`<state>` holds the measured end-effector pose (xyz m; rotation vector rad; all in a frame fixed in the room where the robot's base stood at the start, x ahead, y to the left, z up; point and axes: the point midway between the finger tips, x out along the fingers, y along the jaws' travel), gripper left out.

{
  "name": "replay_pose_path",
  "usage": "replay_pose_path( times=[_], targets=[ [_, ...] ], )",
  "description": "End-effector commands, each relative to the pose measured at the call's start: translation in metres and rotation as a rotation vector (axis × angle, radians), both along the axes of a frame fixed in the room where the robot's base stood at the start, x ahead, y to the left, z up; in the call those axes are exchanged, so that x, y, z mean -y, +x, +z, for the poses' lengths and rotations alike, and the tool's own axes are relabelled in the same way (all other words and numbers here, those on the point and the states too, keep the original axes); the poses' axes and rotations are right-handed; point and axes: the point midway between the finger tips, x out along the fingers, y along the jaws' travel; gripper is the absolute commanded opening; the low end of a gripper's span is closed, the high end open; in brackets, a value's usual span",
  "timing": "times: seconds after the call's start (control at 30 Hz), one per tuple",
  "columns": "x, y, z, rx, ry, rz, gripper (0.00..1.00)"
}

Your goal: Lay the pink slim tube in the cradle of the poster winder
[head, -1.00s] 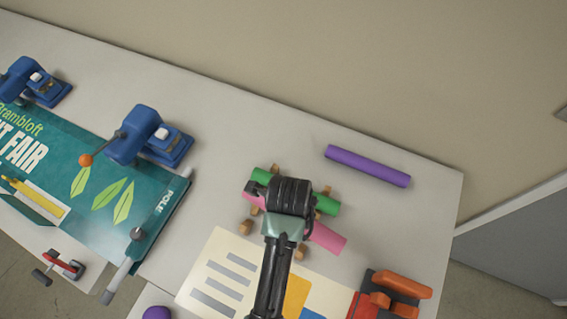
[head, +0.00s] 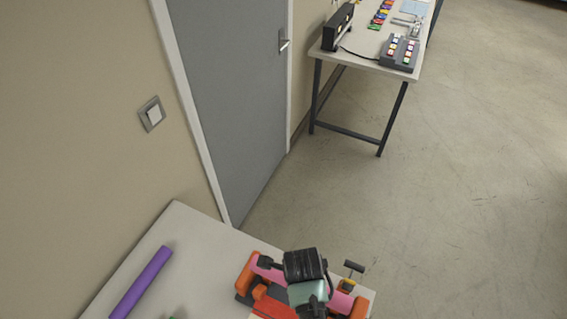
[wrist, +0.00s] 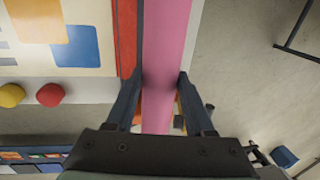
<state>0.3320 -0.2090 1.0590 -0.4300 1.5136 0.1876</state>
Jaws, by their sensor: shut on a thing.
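The pink slim tube (wrist: 166,45) runs lengthwise between my gripper's two fingers (wrist: 160,90) in the wrist view, and the gripper is shut on it. In the head view my gripper (head: 306,275) is over the poster winder at the table's corner. The pink tube (head: 268,272) shows on both sides of the gripper there. The winder has orange end pieces (head: 246,272) and a red part (head: 272,307). The tube lies along the winder, over or between the orange pieces. My gripper hides the middle, so I cannot tell whether the tube touches the cradle.
A purple tube (head: 142,283) lies on the table (head: 205,262) left of the winder. A crank handle (head: 353,268) sticks out beside the winder. Yellow (wrist: 11,95) and red (wrist: 50,95) balls show in the wrist view. Open floor (head: 455,220) lies to the right.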

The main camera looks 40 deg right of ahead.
Motion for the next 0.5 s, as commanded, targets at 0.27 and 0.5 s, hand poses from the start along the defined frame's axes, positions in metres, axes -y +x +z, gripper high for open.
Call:
replay_pose_path(
  times=[0.27,0.5],
  targets=[
    [0.002,-0.001,-0.012,0.001,-0.001,-0.006,0.00],
    [0.001,0.000,-0.034,0.001,-0.001,-0.004,0.00]
  ],
)
